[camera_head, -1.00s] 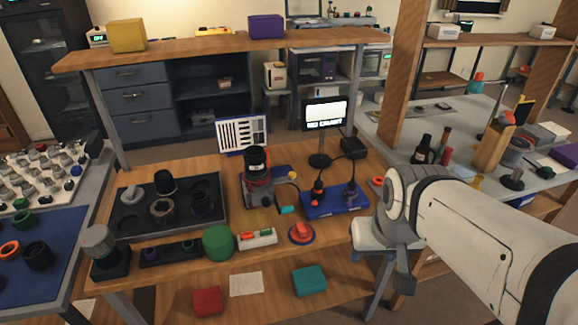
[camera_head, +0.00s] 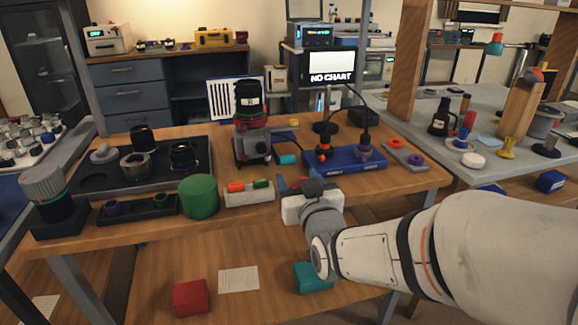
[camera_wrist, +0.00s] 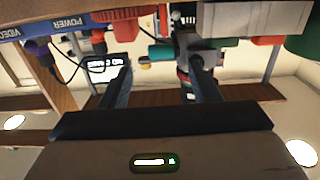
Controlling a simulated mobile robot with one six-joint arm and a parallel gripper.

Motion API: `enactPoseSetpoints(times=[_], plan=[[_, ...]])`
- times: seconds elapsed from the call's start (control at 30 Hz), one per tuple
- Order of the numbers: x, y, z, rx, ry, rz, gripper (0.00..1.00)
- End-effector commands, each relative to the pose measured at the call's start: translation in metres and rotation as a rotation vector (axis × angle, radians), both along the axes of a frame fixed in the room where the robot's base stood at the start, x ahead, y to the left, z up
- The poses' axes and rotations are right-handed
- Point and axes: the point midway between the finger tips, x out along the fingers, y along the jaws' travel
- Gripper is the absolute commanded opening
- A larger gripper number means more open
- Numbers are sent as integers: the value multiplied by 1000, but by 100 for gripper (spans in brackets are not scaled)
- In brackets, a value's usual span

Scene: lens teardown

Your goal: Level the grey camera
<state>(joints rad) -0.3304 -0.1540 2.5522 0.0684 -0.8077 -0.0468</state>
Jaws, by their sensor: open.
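The grey camera (camera_head: 252,146) stands on the wooden bench with a black lens (camera_head: 249,100) pointing up from it. A teal knob (camera_head: 288,159) shows at its right side. I cannot tell whether the camera is tilted. My gripper (camera_head: 300,183) is over the bench's front edge, in front and to the right of the camera, apart from it. In the wrist view, upside down, the two dark fingers (camera_wrist: 160,80) are spread with nothing between them. The grey camera (camera_wrist: 192,45) and teal knob (camera_wrist: 162,53) show beyond them, partly cut off.
A blue box (camera_head: 345,160) with plugs and a monitor (camera_head: 331,68) reading "NO CHART" stand right of the camera. A white tray (camera_head: 249,196) and green cylinder (camera_head: 199,197) stand at the front edge. A black parts tray (camera_head: 95,180) lies left.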

Motion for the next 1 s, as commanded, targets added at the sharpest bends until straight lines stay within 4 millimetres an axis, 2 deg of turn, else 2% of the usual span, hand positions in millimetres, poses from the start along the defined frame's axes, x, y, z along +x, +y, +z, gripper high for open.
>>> enactPoseSetpoints(times=[1.0], plan=[[45,14,7,3,-15,-1,56]])
